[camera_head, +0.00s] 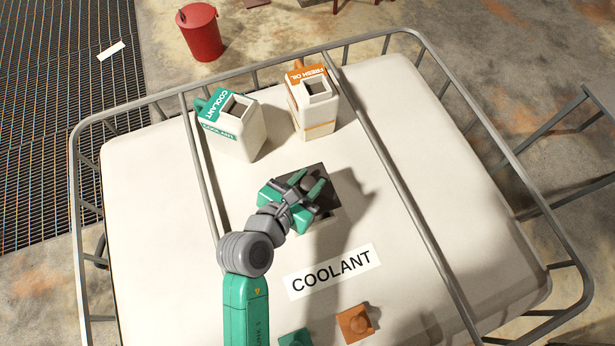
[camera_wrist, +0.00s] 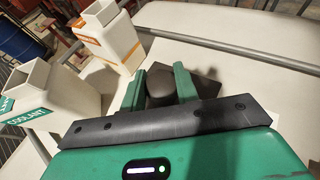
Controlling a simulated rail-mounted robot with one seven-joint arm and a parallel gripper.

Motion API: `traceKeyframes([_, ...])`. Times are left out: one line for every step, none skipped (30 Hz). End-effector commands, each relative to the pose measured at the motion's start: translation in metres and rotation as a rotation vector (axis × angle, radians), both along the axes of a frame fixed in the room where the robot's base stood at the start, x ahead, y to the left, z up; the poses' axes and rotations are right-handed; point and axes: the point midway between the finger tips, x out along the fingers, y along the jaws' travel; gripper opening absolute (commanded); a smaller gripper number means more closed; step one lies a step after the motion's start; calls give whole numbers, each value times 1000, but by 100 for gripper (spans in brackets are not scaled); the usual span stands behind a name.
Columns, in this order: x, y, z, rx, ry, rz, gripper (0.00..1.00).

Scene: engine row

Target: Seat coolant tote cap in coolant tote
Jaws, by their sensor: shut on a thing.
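The coolant tote (camera_head: 160,230) is a large white, caged tank with a flat top and a "COOLANT" label (camera_head: 333,270). The coolant tote cap (camera_head: 325,202) is a dark grey square plate with a round knob, near the middle of the top. My gripper (camera_head: 309,186) is shut on the knob. In the wrist view the knob (camera_wrist: 160,84) sits between my green fingers, and the plate shows behind and right of it. A small pale and dark edge shows just below the plate in the head view. The cap and arm hide most of what lies beneath; I cannot tell if a gap remains.
A white coolant jug (camera_head: 232,135) and a white fresh oil jug (camera_head: 314,112), both open-topped, stand behind the cap. An orange cap (camera_head: 355,323) and a green cap (camera_head: 296,338) lie in front. Grey rails (camera_head: 390,180) cross the top. A red bucket (camera_head: 202,36) stands beyond.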

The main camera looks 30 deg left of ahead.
Motion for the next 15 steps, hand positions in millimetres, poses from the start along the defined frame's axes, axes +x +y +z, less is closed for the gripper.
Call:
traceKeyframes([0, 0, -6, 0, 1, 0, 0])
traceKeyframes([0, 0, -8, 0, 0, 0, 0])
traceKeyframes([0, 0, -11, 0, 0, 0, 0])
traceKeyframes([0, 0, -13, -1, 0, 0, 0])
traceKeyframes([0, 0, -15, -1, -1, 0, 0])
traceKeyframes([0, 0, -18, -1, -1, 0, 0])
traceKeyframes([0, 0, -20, -1, -1, 0, 0])
traceKeyframes([0, 0, -22, -1, 0, 0, 0])
traceKeyframes([0, 0, -25, -1, 0, 0, 0])
traceKeyframes([0, 0, -27, -1, 0, 0, 0])
traceKeyframes([0, 0, -29, 0, 0, 0, 0])
traceKeyframes([0, 0, -32, 0, 0, 0, 0])
traceKeyframes([0, 0, -34, 0, 0, 0, 0])
traceKeyframes([0, 0, -36, 0, 0, 1, 0])
traceKeyframes([0, 0, -39, 0, 0, 1, 0])
